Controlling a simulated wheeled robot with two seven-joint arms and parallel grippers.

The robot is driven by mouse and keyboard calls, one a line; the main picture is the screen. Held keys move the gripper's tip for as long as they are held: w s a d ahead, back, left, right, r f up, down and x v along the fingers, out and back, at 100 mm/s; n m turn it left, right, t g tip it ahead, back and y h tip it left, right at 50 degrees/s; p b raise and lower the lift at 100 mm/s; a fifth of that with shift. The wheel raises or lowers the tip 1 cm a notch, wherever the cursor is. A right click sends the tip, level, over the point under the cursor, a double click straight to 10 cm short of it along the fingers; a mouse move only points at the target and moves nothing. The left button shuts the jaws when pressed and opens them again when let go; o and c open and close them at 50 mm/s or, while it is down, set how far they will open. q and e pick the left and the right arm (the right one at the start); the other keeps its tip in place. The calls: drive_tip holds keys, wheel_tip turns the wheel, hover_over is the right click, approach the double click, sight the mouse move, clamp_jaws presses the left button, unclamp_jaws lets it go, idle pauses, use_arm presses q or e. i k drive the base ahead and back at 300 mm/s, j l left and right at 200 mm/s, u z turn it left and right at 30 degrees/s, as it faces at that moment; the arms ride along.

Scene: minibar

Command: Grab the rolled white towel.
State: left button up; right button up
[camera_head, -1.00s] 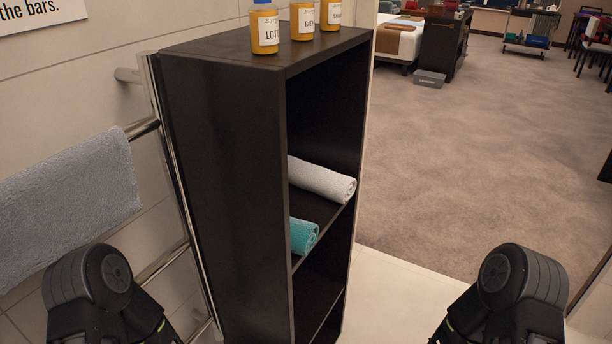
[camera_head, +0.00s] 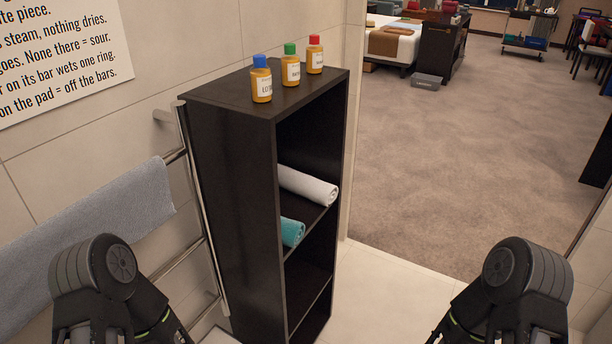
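The rolled white towel (camera_head: 308,186) lies on a middle shelf of the dark shelf unit (camera_head: 230,165), with its rolled end facing the open side. A rolled teal towel (camera_head: 292,232) lies on the same shelf, nearer to me and apart from the white one. My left arm shows at the lower left and my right arm at the lower right. Both grippers are below the picture's edge, and neither arm is touching the shelf unit.
Three yellow bottles, with blue (camera_head: 261,80), green (camera_head: 291,66) and red (camera_head: 315,55) caps, stand on the unit's top. A grey towel (camera_head: 85,245) hangs on a metal wall rack (camera_head: 202,200) at left. The tiled floor (camera_head: 375,290) right of the unit is clear.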

sight(321, 193)
drive_tip(key=u, duration=0.35)
drive_tip(key=i+l+u, duration=0.25)
drive_tip(key=l, duration=0.2)
drive_tip(key=l+u, duration=0.25)
drive_tip(key=l, duration=0.15)
drive_tip(key=l+u, duration=0.3)
drive_tip(key=l, duration=0.15)
drive_tip(key=i+l+u, duration=0.1)
drive_tip(key=l, duration=1.4)
drive_tip(key=i+l+u, duration=0.1)
drive_tip(key=l, duration=1.45)
